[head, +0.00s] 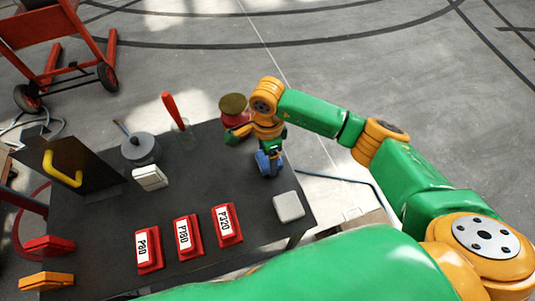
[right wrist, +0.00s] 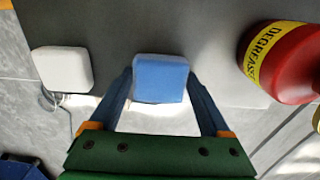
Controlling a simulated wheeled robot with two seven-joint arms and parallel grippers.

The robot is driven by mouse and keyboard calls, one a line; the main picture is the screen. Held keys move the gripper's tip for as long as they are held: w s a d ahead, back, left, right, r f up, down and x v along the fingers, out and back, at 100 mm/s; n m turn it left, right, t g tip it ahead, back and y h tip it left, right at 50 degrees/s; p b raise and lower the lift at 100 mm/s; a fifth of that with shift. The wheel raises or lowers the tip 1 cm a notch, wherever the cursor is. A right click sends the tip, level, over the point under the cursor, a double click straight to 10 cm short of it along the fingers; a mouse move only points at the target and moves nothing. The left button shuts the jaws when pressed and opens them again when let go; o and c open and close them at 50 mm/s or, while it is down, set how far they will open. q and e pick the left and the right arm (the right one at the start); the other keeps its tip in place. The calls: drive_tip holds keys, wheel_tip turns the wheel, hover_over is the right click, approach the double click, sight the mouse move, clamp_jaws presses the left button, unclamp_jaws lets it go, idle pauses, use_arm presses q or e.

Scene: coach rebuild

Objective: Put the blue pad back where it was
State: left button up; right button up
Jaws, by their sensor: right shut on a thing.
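The blue pad (right wrist: 160,78) is a small rounded block between the two fingers of my right gripper (right wrist: 163,98). The gripper is shut on it. In the head view my right gripper (head: 268,162) points down at the right back part of the dark table (head: 190,205), with the blue pad mostly hidden at its fingertips. I cannot tell whether the pad touches the table top. A white pad (head: 289,206) lies closer to the front at the table's right edge. It also shows left of the blue pad in the right wrist view (right wrist: 62,69).
A red degreaser container (right wrist: 284,62) stands close beside my right gripper. Red blocks marked P80 (head: 149,250), P180 (head: 187,237) and P320 (head: 226,225) lie in front. A white box (head: 150,177), a grey pot (head: 140,150) and a glass with a red-handled tool (head: 184,130) stand further left.

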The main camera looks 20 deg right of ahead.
sight(267, 158)
drive_tip(key=shift+f, duration=0.35)
drive_tip(key=shift+f+b, duration=0.3)
drive_tip(key=shift+f, duration=0.05)
drive_tip(key=o, duration=1)
drive_tip(key=shift+r, duration=0.15)
drive_tip(key=shift+r+p, duration=0.2)
drive_tip(key=shift+p, duration=0.1)
drive_tip(key=shift+r, duration=0.3)
use_arm(q)
drive_tip(key=shift+f+b, duration=0.9)
drive_tip(key=shift+b, duration=0.35)
use_arm(e)
wheel_tip(267, 158, up, 11)
drive_tip(key=shift+r, duration=0.15)
drive_tip(key=shift+s, duration=0.1)
